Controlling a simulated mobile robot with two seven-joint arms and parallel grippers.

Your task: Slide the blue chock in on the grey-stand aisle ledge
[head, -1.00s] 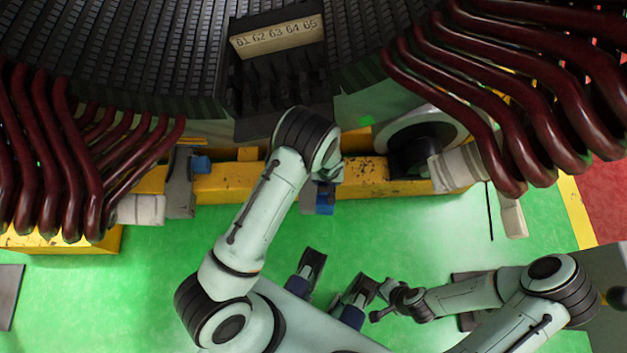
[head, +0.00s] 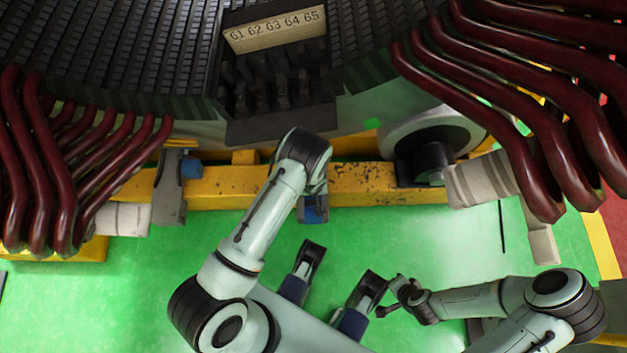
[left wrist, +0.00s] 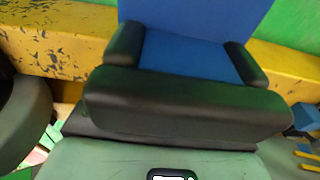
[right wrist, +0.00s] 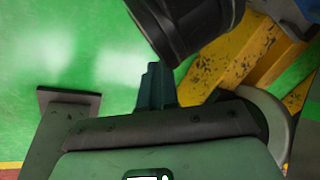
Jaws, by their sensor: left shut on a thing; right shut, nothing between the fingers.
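My left gripper (head: 313,197) is shut on a blue chock (head: 315,213), held at the near edge of the yellow beam in the head view. In the left wrist view the blue chock (left wrist: 190,55) fills the space between the dark fingers, its far end cut off by the frame. The grey stand (head: 171,190) is left of the held chock in the head view, with another blue block (head: 192,169) at its right side. The stand's ledge cannot be made out clearly. My right gripper (head: 391,299) is shut and empty over the green floor; its fingers show in the right wrist view (right wrist: 157,86).
The yellow beam (head: 230,186) runs across behind the held chock. Dark red coil bars (head: 62,165) hang at left and more (head: 510,110) at right. A dark rack with a 61–65 number plate (head: 276,31) stands behind my left arm.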

